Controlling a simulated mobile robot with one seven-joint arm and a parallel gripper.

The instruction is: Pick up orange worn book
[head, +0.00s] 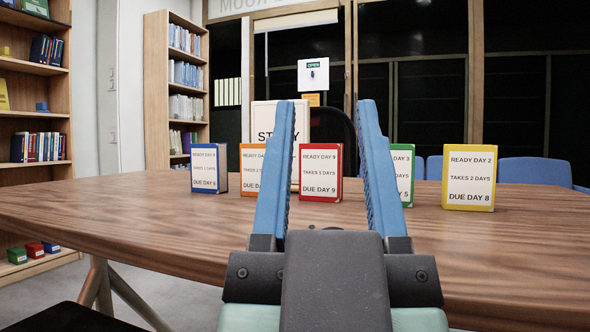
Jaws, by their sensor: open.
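An orange book (247,167) stands upright on the wooden table (140,207), left of the middle, with a white label. Its right part is hidden behind the left finger of my gripper (328,115), so its label is only partly readable and I cannot tell if it is worn. My gripper is in the foreground with its two blue fingers apart and nothing between them in its grasp. It points toward the row of books and is on the near side of them.
A blue book (205,168) stands left of the orange one. A red book (320,173), a partly hidden green book (405,176) and a yellow book (469,178) stand to the right. A white sign (263,121) stands behind. The near tabletop at left is clear.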

